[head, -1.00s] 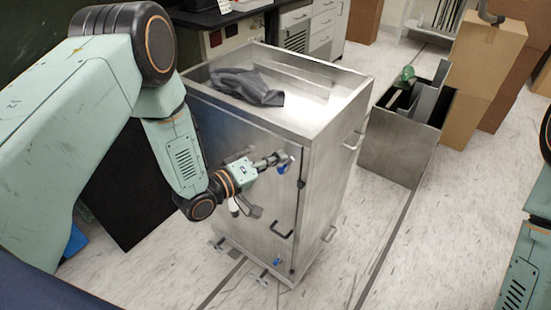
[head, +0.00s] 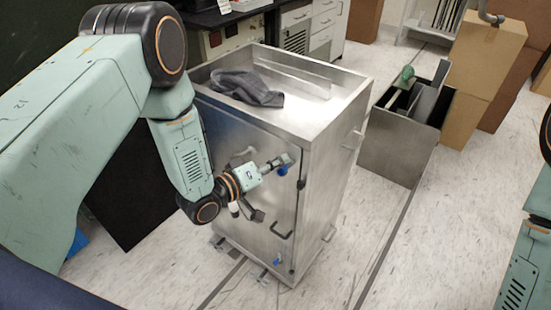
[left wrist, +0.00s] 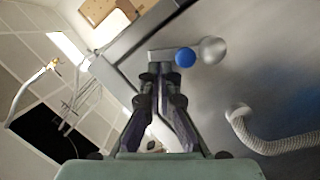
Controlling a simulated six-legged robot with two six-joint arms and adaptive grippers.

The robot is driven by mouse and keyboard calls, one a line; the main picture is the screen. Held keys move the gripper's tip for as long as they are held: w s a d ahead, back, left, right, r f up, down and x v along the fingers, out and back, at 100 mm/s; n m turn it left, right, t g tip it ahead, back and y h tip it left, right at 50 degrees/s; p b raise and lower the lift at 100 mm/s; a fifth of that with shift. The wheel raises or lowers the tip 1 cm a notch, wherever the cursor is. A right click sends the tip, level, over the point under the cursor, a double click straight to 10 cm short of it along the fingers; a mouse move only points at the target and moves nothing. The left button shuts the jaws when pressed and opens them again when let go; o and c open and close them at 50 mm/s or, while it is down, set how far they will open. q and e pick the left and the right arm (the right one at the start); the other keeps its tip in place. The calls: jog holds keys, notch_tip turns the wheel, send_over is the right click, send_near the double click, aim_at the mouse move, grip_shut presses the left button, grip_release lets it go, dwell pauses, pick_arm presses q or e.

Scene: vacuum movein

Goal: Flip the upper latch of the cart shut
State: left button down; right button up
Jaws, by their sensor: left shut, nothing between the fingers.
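The steel cart (head: 335,135) stands upright with its door (head: 235,135) closed toward me. The upper latch, with a blue knob (head: 283,171), is near the door's right edge. My left gripper (head: 285,160) is shut and empty, its tips right at this latch and partly covering it. In the left wrist view the closed fingertips (left wrist: 160,68) are just below and left of the blue knob (left wrist: 185,57). I cannot tell whether they touch it. The lower latch (head: 278,261) also has a blue knob, near the door's bottom. My right gripper is out of view.
A dark cloth (head: 245,87) lies on the cart's top. A door handle (head: 282,229) sticks out below the upper latch. An open metal bin (head: 397,145) and cardboard boxes (head: 480,75) stand to the right. The floor between cart and bin is clear.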

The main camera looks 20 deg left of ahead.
aim_at(302, 172)
pick_arm(q)
jog(key=m, duration=0.1)
jog(key=d+m, duration=0.1)
jog(key=d+m+y+p, duration=0.1)
jog(key=shift+s+f, duration=0.3)
jog(key=shift+s, duration=0.05)
jog(key=m, duration=0.1)
jog(key=d+f+m, duration=0.1)
jog(key=shift+s+d+f+m+y+p, duration=0.1)
jog(key=shift+s+d+m+y+p, duration=0.1)
jog(key=shift+s+m+y+p, duration=0.15)
jog(key=shift+d+f+y, duration=0.25)
jog(key=shift+d+f, duration=0.05)
jog(key=shift+f, duration=0.25)
jog(key=shift+d, duration=0.1)
